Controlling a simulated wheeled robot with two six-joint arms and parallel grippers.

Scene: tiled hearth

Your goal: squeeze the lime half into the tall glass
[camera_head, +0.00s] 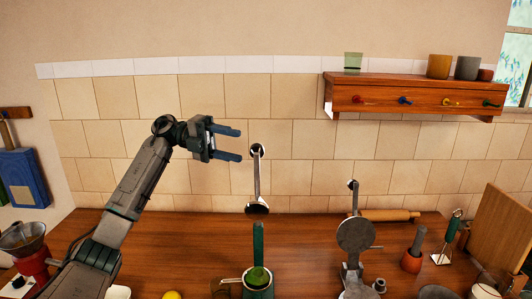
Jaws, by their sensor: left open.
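My left gripper (226,143) is raised in front of the wall tiles. Its two fingers point right, apart, with nothing between them. A round green piece (258,277), perhaps the lime half, sits in a green holder (258,292) at the bottom edge, with an upright green handle (258,240) behind it. A green glass (353,61) stands on the wall shelf. My right gripper is out of view.
A ladle-like metal tool (257,180) is upright right of my gripper. A wooden shelf (410,90) juts from the wall.

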